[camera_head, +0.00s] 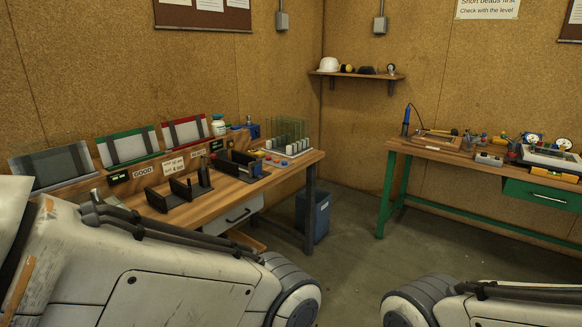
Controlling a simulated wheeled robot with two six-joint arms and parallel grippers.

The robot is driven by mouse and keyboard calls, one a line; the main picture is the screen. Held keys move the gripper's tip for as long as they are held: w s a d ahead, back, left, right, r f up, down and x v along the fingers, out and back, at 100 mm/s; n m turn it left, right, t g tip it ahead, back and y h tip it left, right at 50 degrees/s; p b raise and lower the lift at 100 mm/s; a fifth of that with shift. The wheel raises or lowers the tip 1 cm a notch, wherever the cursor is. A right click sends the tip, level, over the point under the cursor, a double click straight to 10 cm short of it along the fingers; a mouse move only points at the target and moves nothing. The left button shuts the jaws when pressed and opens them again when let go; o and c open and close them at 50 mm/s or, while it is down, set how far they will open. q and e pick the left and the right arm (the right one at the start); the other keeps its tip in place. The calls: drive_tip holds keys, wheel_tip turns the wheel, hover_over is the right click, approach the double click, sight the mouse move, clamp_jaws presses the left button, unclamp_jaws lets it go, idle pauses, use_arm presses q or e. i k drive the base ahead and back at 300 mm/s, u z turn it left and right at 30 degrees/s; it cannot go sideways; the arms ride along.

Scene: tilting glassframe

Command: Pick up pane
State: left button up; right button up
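Several thin clear upright panes (288,131) stand in a rack (290,150) at the back right end of the left wooden bench (215,208). Their edges look greenish and they overlap, so I cannot tell them apart well. Three framed panels, grey (52,166), green-edged (128,146) and red-edged (186,131), lean along the back of the bench. Black upright holders (180,190) stand on the bench top. My two arms cross the bottom of the view, but neither gripper shows.
A blue bin (318,216) stands on the floor by the left bench. A green-legged bench (480,168) with tools and small parts is at the right. A shelf (358,75) with a white helmet hangs in the corner. The floor between the benches is clear.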

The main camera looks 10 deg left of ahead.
sight(55, 159)
drive_tip(key=u, duration=0.1)
drive_tip(key=i, duration=1.35)
drive_tip(key=u, duration=0.9)
drive_tip(key=i, duration=0.75)
drive_tip(key=u, duration=1.45)
drive_tip(key=i, duration=0.7)
drive_tip(key=u, duration=0.55)
